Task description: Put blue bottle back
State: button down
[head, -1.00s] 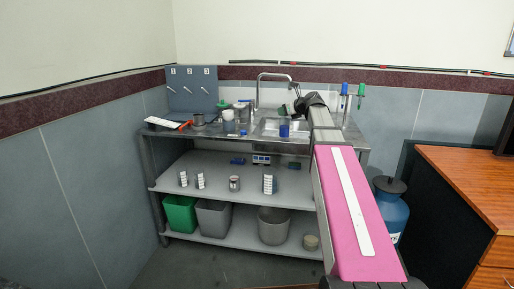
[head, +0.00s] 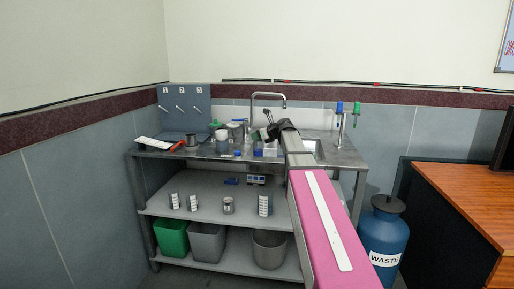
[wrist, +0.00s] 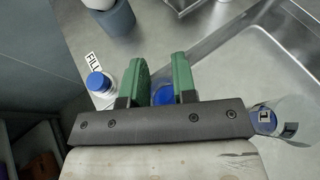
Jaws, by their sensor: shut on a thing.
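My gripper (wrist: 163,80) has green fingers and is shut on the blue bottle (wrist: 163,95), whose blue top shows between them; its lower part is mostly hidden. In the head view my gripper (head: 267,134) is above the metal counter, just left of the sink. A small blue patch (head: 258,148) shows below it, likely the bottle. In the wrist view a white bottle with a blue cap (wrist: 98,84) and a FILL label stands left of the fingers, apart from them. A clear vessel with a blue part (wrist: 265,121) shows at the right, partly hidden by my gripper.
The sink (head: 318,151) is right of my gripper, with the tap (head: 268,95) behind. Grey cups (wrist: 108,15) stand at the left. A numbered hook panel (head: 184,108) and a white board (head: 152,142) are farther left. The lower shelf (head: 205,205) holds several containers.

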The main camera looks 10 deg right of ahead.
aim_at(262, 143)
jog(key=shift+f, duration=2.4)
jog(key=c, duration=0.9)
grip_release()
jog(key=shift+s+d+r, duration=0.1)
jog(key=shift+r, duration=0.1)
jog(key=v, duration=1.1)
jog(key=shift+s+d+r, duration=0.2)
jog(key=shift+s+r, duration=0.05)
